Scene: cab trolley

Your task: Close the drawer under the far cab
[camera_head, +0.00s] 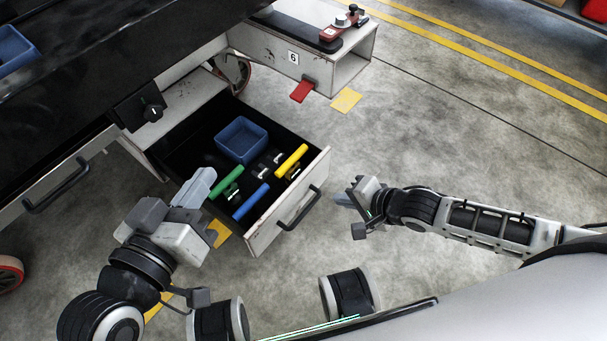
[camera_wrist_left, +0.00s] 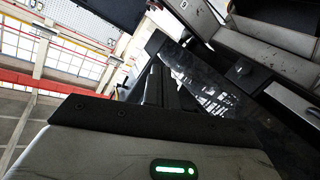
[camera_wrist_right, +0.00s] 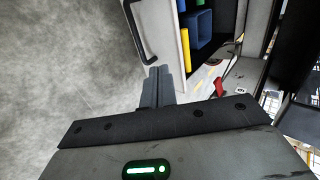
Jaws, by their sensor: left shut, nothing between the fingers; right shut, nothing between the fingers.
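The drawer (camera_head: 266,231) is pulled out from under the dark-topped cab on the left in the head view. Its pale front with a dark bar handle (camera_head: 300,210) faces the lower right. My left gripper (camera_head: 204,180) is shut and empty, left of the drawer front, partly overlapping the drawer's near side in the picture. My right gripper (camera_head: 345,199) is shut and empty, in front of the drawer front, just right of the handle. In the right wrist view the fingers (camera_wrist_right: 158,86) point towards the drawer front (camera_wrist_right: 168,30); contact cannot be told.
Inside lie a blue bin (camera_head: 242,140) and green, yellow and blue cylinders. A closed front with a handle (camera_head: 57,186) is at left. A grey beam marked 6 (camera_head: 274,52) with a red pedal (camera_head: 303,91) stands behind.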

